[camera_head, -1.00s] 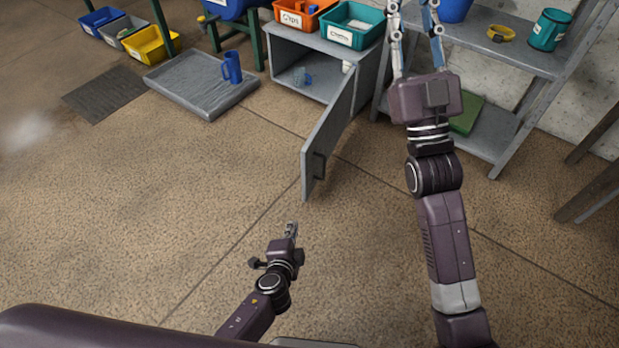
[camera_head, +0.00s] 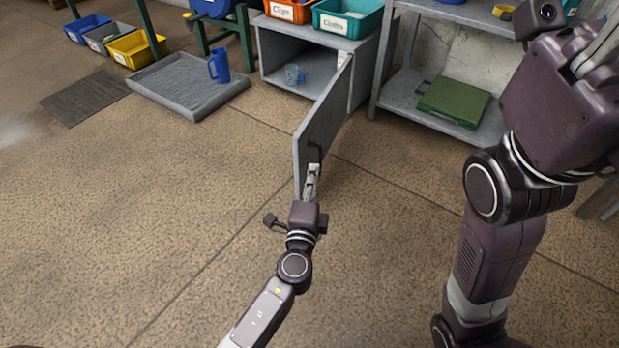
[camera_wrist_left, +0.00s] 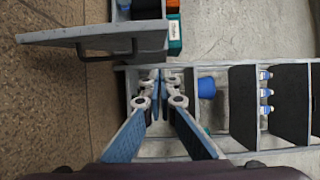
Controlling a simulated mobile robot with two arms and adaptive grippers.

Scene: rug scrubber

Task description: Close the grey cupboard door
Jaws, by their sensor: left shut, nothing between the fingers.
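The grey cupboard (camera_head: 270,50) stands on the floor at the upper middle of the head view. Its door (camera_head: 322,120) stands wide open, swung out toward me, with a dark handle on its right-hand face. My left gripper (camera_head: 314,168) is shut and empty beside that face, near the handle and the door's free edge. In the left wrist view the door (camera_wrist_left: 95,33) and its handle (camera_wrist_left: 108,57) lie left of and beyond the closed fingertips (camera_wrist_left: 160,75). Contact cannot be told. My right gripper (camera_head: 598,45) is partly cut off at the upper right.
A translucent blue mug (camera_head: 293,75) stands inside the cupboard. Bins labelled Clips (camera_head: 290,10) and Cloths (camera_head: 346,20) sit on top. A grey shelf unit (camera_head: 400,92) with a green case (camera_head: 455,102) is at the right. A grey tray (camera_head: 170,85) with a blue jug (camera_head: 218,66) is at the left.

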